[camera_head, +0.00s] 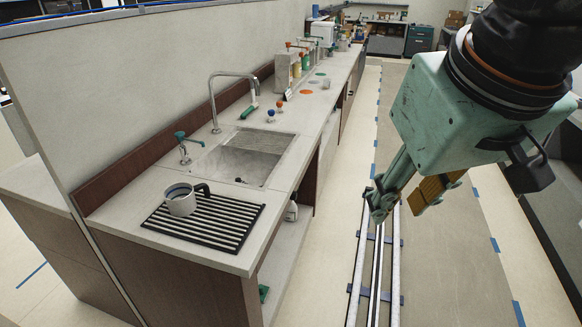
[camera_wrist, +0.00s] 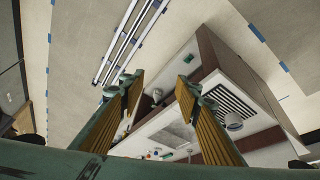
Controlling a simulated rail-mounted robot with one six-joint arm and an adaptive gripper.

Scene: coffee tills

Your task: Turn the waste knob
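A grey sink (camera_head: 243,157) is set into the counter, and a small dark piece (camera_head: 239,180) lies at its bottom. A teal fitting with a handle (camera_head: 186,148) stands at its left. A blue-topped knob (camera_head: 271,115) and a red-and-blue knob (camera_head: 280,105) stand beyond its far edge. I cannot tell which is the waste knob. My gripper (camera_head: 400,198) is open and empty above the floor rails, right of the counter and apart from it. In the wrist view its fingers (camera_wrist: 157,84) are spread, with the sink (camera_wrist: 174,134) seen beyond them.
A grey mug (camera_head: 181,202) stands on a black slatted rack (camera_head: 232,229) at the counter's near end. A tall curved tap (camera_head: 214,98) rises behind the sink. Bottles and machines crowd the far counter. Floor rails (camera_head: 377,262) run alongside; the space between counter and gripper looks clear.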

